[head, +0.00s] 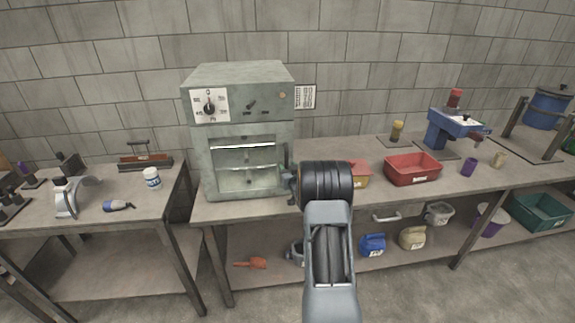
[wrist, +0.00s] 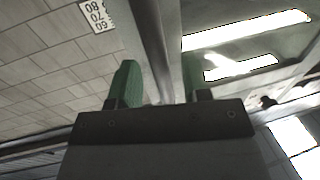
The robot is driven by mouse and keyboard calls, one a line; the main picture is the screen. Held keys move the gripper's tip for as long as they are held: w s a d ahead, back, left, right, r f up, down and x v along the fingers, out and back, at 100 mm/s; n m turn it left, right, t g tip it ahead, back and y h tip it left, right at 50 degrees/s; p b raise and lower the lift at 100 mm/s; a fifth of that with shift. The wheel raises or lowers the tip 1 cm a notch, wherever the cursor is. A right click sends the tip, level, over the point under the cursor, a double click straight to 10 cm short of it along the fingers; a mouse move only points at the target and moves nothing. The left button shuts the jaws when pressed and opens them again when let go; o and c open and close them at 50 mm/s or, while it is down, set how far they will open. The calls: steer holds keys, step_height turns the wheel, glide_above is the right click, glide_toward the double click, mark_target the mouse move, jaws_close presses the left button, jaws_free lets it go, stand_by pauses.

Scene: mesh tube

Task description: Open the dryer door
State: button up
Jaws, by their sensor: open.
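The dryer (head: 240,98) is a grey-green metal box on the middle bench, with a dial and small knobs on its upper panel. Its glazed door (head: 246,136) looks shut, and shelves show behind the glass. A dark upright handle (head: 286,158) is at the door's right edge. My gripper (head: 289,174) is at the handle's lower part, mostly hidden by my arm. In the wrist view my gripper (wrist: 160,82) has its green fingers spread. A long grey bar, seemingly the handle (wrist: 160,35), runs between them; contact cannot be told.
A red bin (head: 412,168) and a blue device (head: 457,125) stand on the bench to the right. A white jar (head: 151,178) and a bottle (head: 118,206) are on the left table. The floor in front of the benches looks clear.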

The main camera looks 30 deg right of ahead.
steer(key=shift+x, duration=0.8)
steer(key=shift+s, duration=0.1)
steer(key=shift+c, duration=0.2)
jaws_close()
